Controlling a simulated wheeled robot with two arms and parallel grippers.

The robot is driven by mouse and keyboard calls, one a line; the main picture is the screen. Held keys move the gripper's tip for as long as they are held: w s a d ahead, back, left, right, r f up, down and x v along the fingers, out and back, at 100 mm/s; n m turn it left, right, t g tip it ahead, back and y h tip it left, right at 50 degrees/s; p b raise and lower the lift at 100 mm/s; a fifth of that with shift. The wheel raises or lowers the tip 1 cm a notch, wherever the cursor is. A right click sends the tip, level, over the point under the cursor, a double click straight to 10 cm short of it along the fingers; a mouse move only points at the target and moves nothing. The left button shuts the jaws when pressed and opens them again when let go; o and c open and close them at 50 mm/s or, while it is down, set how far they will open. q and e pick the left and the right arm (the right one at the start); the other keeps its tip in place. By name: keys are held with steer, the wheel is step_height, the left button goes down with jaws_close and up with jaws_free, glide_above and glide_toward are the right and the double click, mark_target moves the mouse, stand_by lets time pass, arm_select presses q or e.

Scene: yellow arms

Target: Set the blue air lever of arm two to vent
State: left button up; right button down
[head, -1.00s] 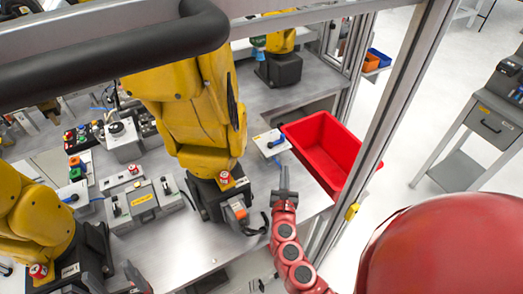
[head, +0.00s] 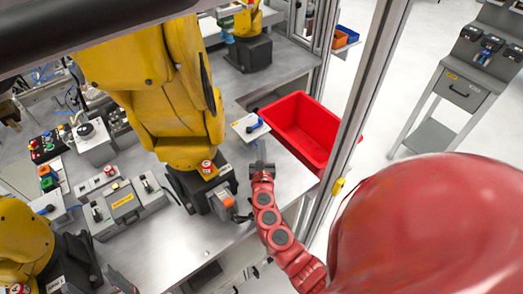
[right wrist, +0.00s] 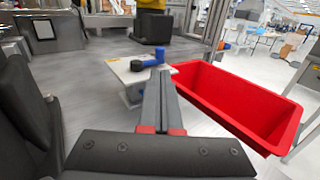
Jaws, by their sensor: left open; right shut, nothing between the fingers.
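A blue lever (head: 256,125) sits on a small pale plate (head: 244,130), right of the middle yellow arm (head: 175,100) and beside the red bin. My right gripper (head: 257,167) is shut and empty, on the near side of the plate. In the right wrist view its closed fingers (right wrist: 160,78) point at the plate, overlapping it; contact cannot be told. Another blue lever (head: 46,209) is at the far left. No label for arm two is readable. My left gripper is not in view.
A red bin (head: 290,135) stands right of the plate, and a grey frame post (head: 357,115) beyond it. A grey switch box (head: 124,203) lies left of the yellow arm's base. Bare metal table lies around my right gripper.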

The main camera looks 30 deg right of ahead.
mark_target(260, 121)
steer(key=x, duration=0.9)
steer(key=shift+a+y, duration=0.2)
steer(key=shift+y, duration=0.1)
